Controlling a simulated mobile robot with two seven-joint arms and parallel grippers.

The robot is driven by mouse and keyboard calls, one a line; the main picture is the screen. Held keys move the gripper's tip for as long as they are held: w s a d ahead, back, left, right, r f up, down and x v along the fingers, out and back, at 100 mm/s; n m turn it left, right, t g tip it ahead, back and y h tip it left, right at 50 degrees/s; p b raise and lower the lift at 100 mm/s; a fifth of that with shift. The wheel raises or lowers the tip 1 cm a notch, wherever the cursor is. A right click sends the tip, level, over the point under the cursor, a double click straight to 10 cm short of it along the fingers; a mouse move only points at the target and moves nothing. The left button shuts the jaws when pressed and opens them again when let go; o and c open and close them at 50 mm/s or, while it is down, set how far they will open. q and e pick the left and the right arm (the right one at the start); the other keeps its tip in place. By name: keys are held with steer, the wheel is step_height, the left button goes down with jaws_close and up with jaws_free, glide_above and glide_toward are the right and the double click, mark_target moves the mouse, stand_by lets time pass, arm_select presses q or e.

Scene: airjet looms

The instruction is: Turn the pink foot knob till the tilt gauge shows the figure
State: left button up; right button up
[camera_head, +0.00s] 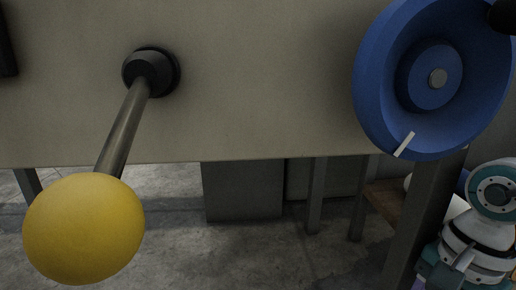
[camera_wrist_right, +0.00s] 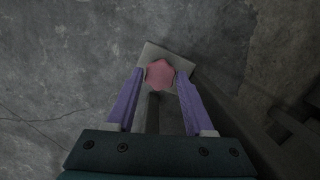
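The pink foot knob (camera_wrist_right: 160,74) shows in the right wrist view as a small faceted pink piece over a grey square plate (camera_wrist_right: 172,54). My right gripper (camera_wrist_right: 160,76) has its two purple fingers apart, one to each side of the knob. Whether the fingers touch the knob I cannot tell; a gap seems to show on both sides. In the head view my right arm is at the lower right edge, and its gripper is out of the picture. My left gripper is in neither view. No tilt gauge can be made out.
In the head view a yellow ball-ended lever (camera_head: 84,228) sticks out from a beige panel (camera_head: 260,80). A blue handwheel (camera_head: 370,75) with a white mark is at the upper right. Dark legs (camera_head: 316,195) stand below the panel. Bare concrete floor (camera_wrist_right: 50,60) surrounds the plate.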

steer(key=shift+o, duration=1.1)
steer(key=shift+r, duration=0.1)
steer(key=shift+r+p, duration=1)
steer(key=shift+f, duration=0.1)
